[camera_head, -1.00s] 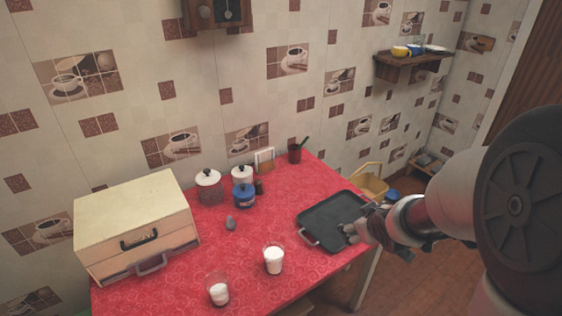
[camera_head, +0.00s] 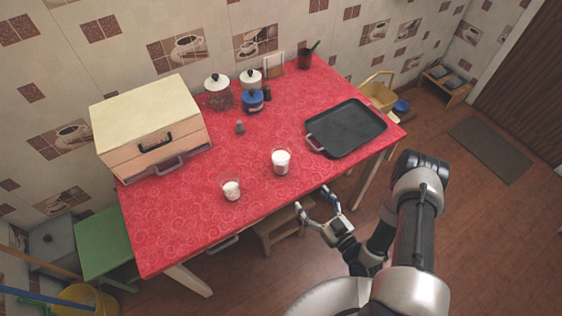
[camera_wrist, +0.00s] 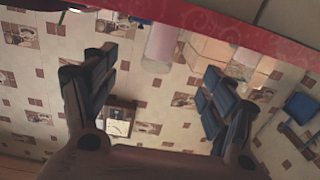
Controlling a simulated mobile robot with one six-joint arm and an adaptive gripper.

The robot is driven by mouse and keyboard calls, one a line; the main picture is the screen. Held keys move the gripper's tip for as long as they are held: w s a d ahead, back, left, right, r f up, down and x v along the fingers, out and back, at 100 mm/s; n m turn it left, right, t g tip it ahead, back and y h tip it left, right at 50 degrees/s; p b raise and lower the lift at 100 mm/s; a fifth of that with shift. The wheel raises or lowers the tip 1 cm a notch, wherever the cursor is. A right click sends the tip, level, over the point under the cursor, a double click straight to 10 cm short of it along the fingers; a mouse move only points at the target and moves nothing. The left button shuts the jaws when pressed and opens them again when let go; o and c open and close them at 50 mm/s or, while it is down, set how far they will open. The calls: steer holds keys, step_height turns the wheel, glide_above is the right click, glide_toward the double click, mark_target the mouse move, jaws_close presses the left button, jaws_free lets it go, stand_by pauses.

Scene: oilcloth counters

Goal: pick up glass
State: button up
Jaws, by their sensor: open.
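Two clear glasses with white contents stand upright on the red-covered table (camera_head: 190,225). The right glass (camera_head: 281,162) is nearer the middle and the left glass (camera_head: 232,190) is closer to the front edge. My gripper (camera_head: 312,200) is open and empty, off the table's front edge, with its fingers toward the tabletop. It is apart from both glasses. The wrist view is upside down; one glass (camera_wrist: 161,45) shows beyond and between the open fingers. A second glass shape near the right finger is faint.
A black tray (camera_head: 345,128) lies on the table's right side. A cream bread box (camera_head: 150,125) stands at the left. Several jars, including a blue jar (camera_head: 253,100), and a small grey shaker (camera_head: 240,128) stand toward the back. A wooden stool (camera_head: 280,230) is under the front edge.

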steer(key=b, duration=0.3)
glide_toward(286, 169)
steer(key=shift+t, duration=0.3)
steer(key=x, duration=0.6)
steer(key=shift+w+a+f, duration=0.1)
steer(key=shift+a+f, duration=0.05)
steer(key=shift+f, duration=0.2)
steer(key=b+x, duration=0.1)
steer(key=x, duration=0.4)
steer(key=shift+a+r, duration=0.1)
steer(key=shift+a, duration=0.05)
steer(key=shift+c, duration=0.4)
steer(key=c, duration=1.4)
steer(key=shift+r, duration=0.15)
steer(key=shift+r+p, duration=2.8)
steer(key=shift+r, duration=7.05)
